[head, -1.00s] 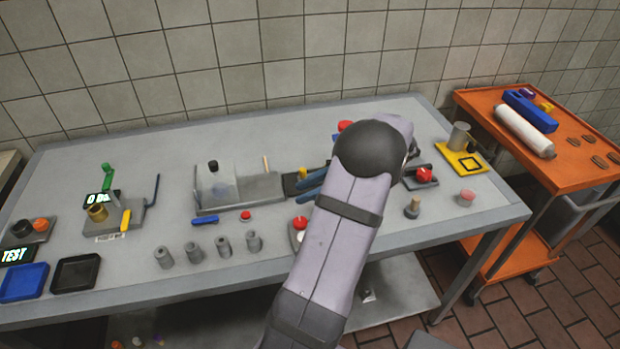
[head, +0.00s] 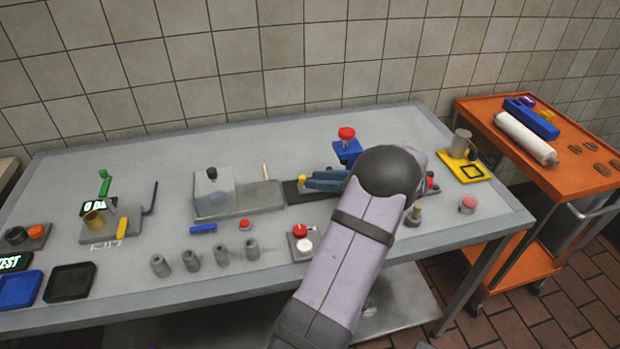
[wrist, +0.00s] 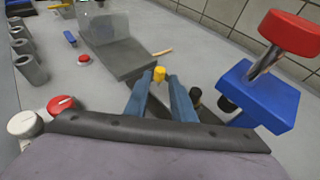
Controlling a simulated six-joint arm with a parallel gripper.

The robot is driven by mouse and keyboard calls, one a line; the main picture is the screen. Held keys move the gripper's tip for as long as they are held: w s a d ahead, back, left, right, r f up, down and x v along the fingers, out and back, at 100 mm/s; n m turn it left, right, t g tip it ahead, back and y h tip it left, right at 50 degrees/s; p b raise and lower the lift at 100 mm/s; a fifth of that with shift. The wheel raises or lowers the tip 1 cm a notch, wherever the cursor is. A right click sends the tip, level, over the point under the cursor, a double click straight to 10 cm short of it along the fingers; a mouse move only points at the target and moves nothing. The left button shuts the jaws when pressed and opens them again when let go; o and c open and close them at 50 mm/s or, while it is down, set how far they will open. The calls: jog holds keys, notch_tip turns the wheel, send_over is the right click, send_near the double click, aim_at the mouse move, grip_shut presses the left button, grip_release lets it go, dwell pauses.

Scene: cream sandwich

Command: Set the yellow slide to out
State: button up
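A small yellow knob (head: 302,181), which looks like the yellow slide's handle, stands at a dark track (head: 292,193) beside a grey plate. It also shows in the wrist view (wrist: 159,74). My gripper (head: 308,180) has blue fingers reaching left, low over the track. In the wrist view my gripper (wrist: 161,76) is open, its fingers apart with the knob between or just beyond their tips. I cannot tell whether either finger touches it. My arm hides the track's right part in the head view.
A blue block with a red top (head: 347,148) stands close behind the fingers. A clear box (head: 214,190) stands on the grey plate to the left. A red button (head: 300,231) and several grey cylinders (head: 222,252) are in front. Another yellow handle (head: 122,228) is far left.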

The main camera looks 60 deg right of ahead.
aim_at(310, 190)
jog(key=shift+x, duration=1.65)
jog(key=shift+s, duration=0.1)
grip_shut()
jog(key=shift+w+a, duration=1.45)
jog(key=shift+a, duration=0.05)
grip_release()
jog(key=shift+w+a, duration=0.1)
